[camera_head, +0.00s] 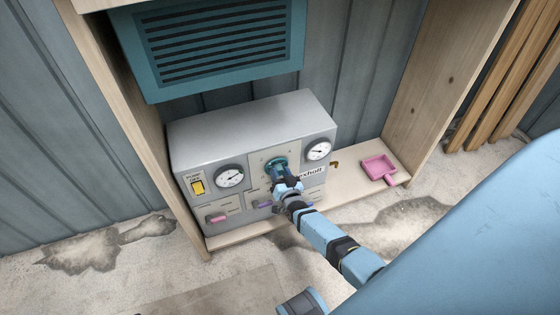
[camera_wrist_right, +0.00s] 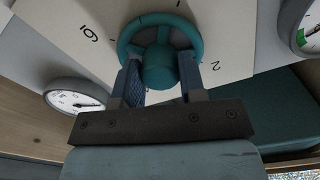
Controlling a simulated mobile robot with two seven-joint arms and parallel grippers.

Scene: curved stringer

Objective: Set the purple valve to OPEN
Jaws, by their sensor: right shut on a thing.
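A teal hand wheel (camera_head: 277,166) sits on a dial plate on the grey control box (camera_head: 250,115). My right gripper (camera_head: 286,186) is at this wheel. In the right wrist view, the fingers of my right gripper (camera_wrist_right: 160,88) straddle the hub of the teal wheel (camera_wrist_right: 158,62) and are shut on it. A small purple handle (camera_head: 263,204) shows low on the box's front, left of my right gripper. A bluish-purple handle (camera_head: 302,205) shows partly behind my right arm. The markings by these handles are too small to read. My left gripper is out of view.
Two round gauges (camera_head: 229,176) (camera_head: 318,150) flank the wheel. A yellow switch (camera_head: 197,187) and a pink handle (camera_head: 217,219) are on the left of the box. A pink dustpan-like scoop (camera_head: 379,168) lies on the wooden shelf at right. Wooden side panels (camera_head: 435,80) enclose the box.

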